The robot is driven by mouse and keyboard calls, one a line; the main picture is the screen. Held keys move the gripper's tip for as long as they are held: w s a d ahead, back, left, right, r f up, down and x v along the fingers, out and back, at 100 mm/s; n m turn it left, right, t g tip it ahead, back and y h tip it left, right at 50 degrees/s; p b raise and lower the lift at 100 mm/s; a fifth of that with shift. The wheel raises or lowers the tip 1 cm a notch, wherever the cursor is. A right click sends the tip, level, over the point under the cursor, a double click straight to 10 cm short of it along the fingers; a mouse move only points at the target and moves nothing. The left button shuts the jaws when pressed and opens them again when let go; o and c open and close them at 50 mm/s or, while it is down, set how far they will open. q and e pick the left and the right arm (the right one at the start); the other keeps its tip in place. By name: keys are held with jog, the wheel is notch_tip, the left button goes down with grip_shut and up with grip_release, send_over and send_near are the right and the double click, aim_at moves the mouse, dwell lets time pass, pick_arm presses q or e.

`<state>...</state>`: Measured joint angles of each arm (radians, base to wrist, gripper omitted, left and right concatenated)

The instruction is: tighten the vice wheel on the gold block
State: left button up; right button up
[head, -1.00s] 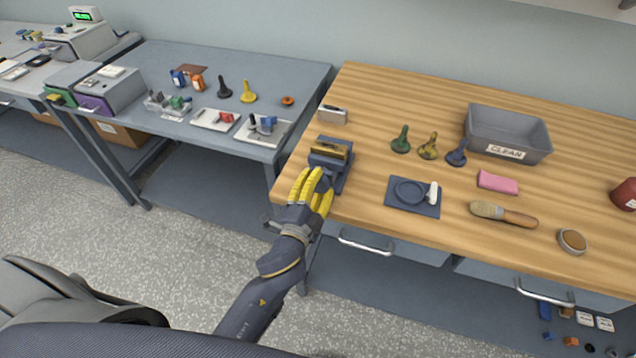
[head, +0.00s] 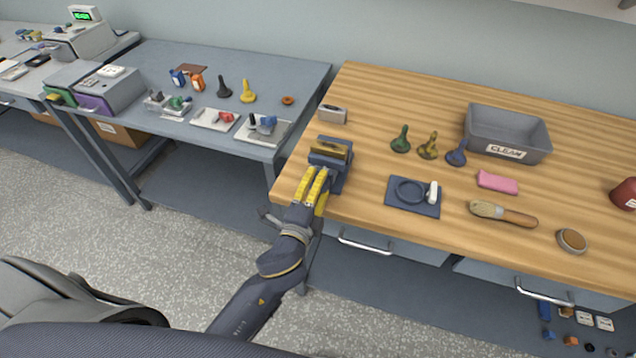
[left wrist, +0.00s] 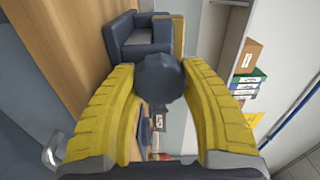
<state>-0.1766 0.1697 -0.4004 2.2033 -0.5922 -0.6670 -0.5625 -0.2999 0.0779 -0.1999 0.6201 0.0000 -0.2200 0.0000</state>
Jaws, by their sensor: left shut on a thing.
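The dark blue vice (head: 343,178) stands at the left front corner of the wooden bench, with the gold block (head: 331,149) between its jaws. My left gripper (head: 319,178) reaches in from the front with its yellow fingers at the vice's near side. In the left wrist view, the fingers are shut on the dark round vice wheel (left wrist: 160,77), one on each side. The vice body (left wrist: 146,38) and an edge of the gold block (left wrist: 170,38) show beyond the wheel. In the head view the fingers hide the wheel. My right gripper is not in view.
A small metal box (head: 332,114) stands just behind the vice. A blue mat (head: 428,208) with a dish and a white item lies to the right. Several coloured stamp-like tools and a grey CLEAN bin (head: 508,133) stand farther back. A grey table (head: 290,83) is at the left.

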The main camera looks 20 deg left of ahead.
pick_arm(q)
jog(key=shift+r, duration=0.1)
jog(key=o, duration=1.3)
jog(key=shift+s, duration=0.1)
jog(key=s, duration=0.7)
jog(key=shift+s, duration=0.35)
